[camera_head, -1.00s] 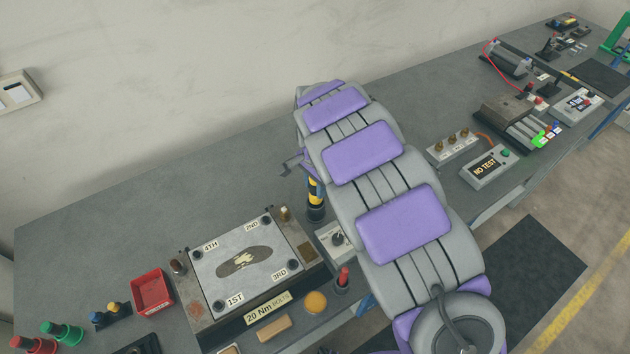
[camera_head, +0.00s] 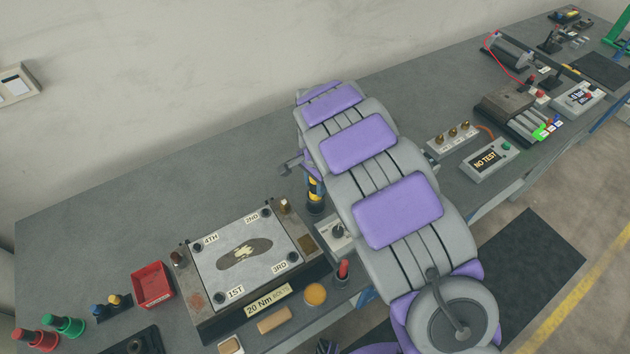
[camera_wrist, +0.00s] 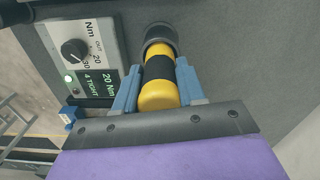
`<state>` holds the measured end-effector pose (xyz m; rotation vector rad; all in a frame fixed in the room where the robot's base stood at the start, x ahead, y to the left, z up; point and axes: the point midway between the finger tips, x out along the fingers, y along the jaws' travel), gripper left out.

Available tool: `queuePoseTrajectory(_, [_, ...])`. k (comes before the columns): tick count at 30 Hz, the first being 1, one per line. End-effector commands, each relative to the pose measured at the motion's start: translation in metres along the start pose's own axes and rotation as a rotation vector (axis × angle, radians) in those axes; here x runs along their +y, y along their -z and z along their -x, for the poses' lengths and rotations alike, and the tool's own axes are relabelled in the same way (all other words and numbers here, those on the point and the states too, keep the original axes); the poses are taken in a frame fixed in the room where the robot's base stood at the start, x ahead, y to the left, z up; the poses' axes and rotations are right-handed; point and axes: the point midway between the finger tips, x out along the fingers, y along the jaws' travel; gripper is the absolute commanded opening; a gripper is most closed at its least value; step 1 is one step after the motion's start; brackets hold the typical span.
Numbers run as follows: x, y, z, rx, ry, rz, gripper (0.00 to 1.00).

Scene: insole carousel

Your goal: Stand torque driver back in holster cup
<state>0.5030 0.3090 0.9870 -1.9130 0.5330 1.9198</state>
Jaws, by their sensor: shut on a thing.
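The torque driver (camera_wrist: 160,72), yellow with a black band, stands between the two blue fingers of my gripper (camera_wrist: 157,78) in the wrist view. My gripper is shut on it. The driver's far end meets a dark round holster cup (camera_wrist: 160,36); how deep it sits inside is hidden. In the head view, the driver (camera_head: 314,188) looks upright over the dark cup (camera_head: 315,207), partly hidden beside my arm.
A control box (camera_wrist: 80,55) with a knob and a lit "20 Nm 4 TIGHT" display stands beside the cup. The metal fixture plate (camera_head: 225,282), a red tray (camera_head: 152,286) and a red-topped button (camera_head: 343,270) are near. The bench behind the plate is clear.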

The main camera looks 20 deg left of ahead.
Motion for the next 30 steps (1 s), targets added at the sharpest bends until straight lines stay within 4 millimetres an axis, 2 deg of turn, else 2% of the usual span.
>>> queuePoseTrajectory(3, [0.0,0.0,0.001,0.001,0.001,0.0,0.0])
queuePoseTrajectory(4, [0.0,0.0,0.001,0.0,0.001,0.0,0.42])
queuePoseTrajectory(12, [0.0,0.0,0.0,0.0,0.0,0.0,0.68])
queuePoseTrajectory(23, [-0.001,0.001,0.006,0.001,0.002,0.0,0.69])
queuePoseTrajectory(26, [-0.001,0.001,0.019,0.001,0.003,0.0,0.69])
queuePoseTrajectory(30, [-0.002,0.001,0.048,0.002,0.005,0.0,0.69])
